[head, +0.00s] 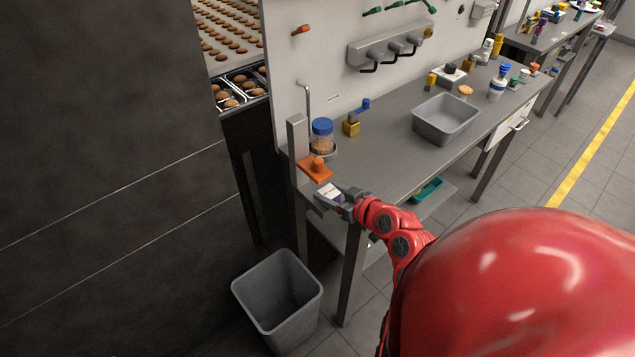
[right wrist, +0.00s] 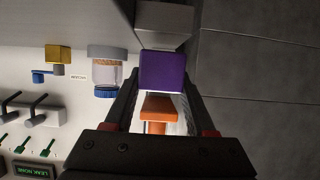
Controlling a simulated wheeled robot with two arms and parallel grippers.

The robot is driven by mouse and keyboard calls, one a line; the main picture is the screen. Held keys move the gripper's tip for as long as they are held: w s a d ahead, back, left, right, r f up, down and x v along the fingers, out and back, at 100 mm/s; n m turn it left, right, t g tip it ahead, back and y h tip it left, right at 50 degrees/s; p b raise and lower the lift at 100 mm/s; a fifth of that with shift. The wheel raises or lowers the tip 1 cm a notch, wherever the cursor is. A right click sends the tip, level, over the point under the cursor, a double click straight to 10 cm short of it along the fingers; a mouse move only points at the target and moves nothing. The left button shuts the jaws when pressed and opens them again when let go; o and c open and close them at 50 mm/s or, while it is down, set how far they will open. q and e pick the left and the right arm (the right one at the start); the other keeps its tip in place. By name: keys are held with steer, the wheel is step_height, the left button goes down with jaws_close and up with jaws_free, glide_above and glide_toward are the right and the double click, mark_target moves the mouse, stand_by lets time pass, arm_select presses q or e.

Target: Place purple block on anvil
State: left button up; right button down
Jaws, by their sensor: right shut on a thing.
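My right gripper (head: 332,195) is shut on the purple block (right wrist: 167,70), which sits between the fingertips in the right wrist view. In the head view the gripper is at the near left end of the workbench, close to an orange piece with a knob (head: 315,168). That orange piece also shows between the fingers in the right wrist view (right wrist: 157,107). A grey block-like form (right wrist: 164,22) shows just past the purple block. I cannot tell for sure which thing is the anvil, or whether the block touches anything. My left gripper is not in view.
A blue-lidded jar (head: 322,135) and a yellow block with a blue handle (head: 351,126) stand behind the orange piece. A grey post (head: 298,150) rises at the bench's left end. A grey bin (head: 446,118) stands farther right. A waste bin (head: 278,295) is on the floor.

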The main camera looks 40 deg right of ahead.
mark_target(324, 189)
steer(key=shift+w+a, duration=0.1)
steer(key=shift+w, duration=0.7)
steer(key=w+p, duration=0.1)
steer(key=w, duration=0.2)
steer(key=shift+a+r+p, duration=0.15)
steer(key=shift+a+p, duration=0.05)
steer(key=shift+p, duration=0.15)
steer(key=shift+w+f+p, duration=0.2)
steer(key=shift+f+p, duration=0.15)
steer(key=shift+f, duration=0.55)
steer(key=shift+d+f, duration=0.1)
steer(key=shift+s, duration=0.1)
steer(key=shift+f, duration=0.1)
steer(key=c, duration=0.7)
jaws_free()
steer(key=shift+b, duration=0.3)
steer(key=o, duration=0.5)
